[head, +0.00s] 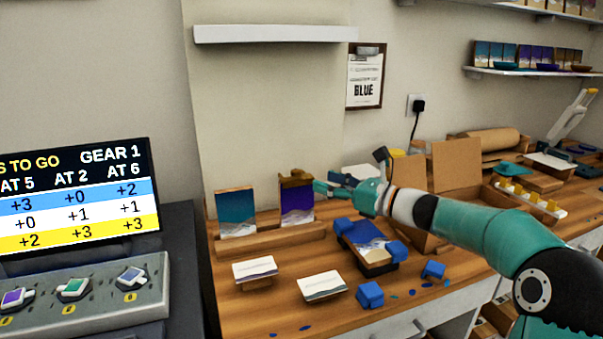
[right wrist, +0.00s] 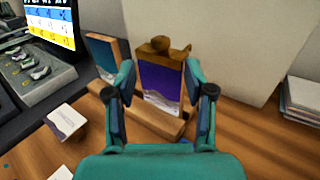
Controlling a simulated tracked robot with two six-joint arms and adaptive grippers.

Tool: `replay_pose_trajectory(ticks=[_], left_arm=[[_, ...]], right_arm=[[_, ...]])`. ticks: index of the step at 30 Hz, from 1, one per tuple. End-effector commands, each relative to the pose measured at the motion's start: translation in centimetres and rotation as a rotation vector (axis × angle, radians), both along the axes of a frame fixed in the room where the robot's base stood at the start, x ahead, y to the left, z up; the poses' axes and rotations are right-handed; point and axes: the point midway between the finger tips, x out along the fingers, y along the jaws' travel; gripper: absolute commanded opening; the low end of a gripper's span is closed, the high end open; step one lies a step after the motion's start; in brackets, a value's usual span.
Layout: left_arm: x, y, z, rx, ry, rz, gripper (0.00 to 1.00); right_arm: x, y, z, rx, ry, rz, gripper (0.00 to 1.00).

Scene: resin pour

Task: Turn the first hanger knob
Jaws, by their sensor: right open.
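A purple panel with a pale wavy lower edge (head: 297,203) stands upright in a wooden rack (head: 270,240). A brown clip-like piece with a rounded knob (head: 296,176) sits on its top edge; it also shows in the right wrist view (right wrist: 165,46). I cannot tell whether this is the hanger knob. My right gripper (head: 322,187) is just right of the panel's top in the head view. In the right wrist view the right gripper (right wrist: 160,78) is open and empty, its fingers on either side of the panel in the picture. My left gripper is not in view.
A teal panel (head: 236,213) stands left in the rack. A console with several small knobs (head: 75,288) and a screen (head: 80,200) are at far left. Two cards (head: 255,269) and a blue-cornered panel (head: 370,247) lie in front. A cardboard box (head: 455,165) is right.

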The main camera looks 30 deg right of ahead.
Motion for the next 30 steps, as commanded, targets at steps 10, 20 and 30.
replay_pose_trajectory(ticks=[10,20,30], left_arm=[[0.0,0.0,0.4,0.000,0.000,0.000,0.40],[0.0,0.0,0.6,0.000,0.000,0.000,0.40],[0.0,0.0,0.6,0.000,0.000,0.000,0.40]], right_arm=[[6.6,2.5,0.0,0.001,0.000,0.003,0.54],[8.6,3.2,0.0,-0.001,0.000,0.001,0.54],[8.6,3.2,0.0,0.000,0.000,0.002,0.34]])
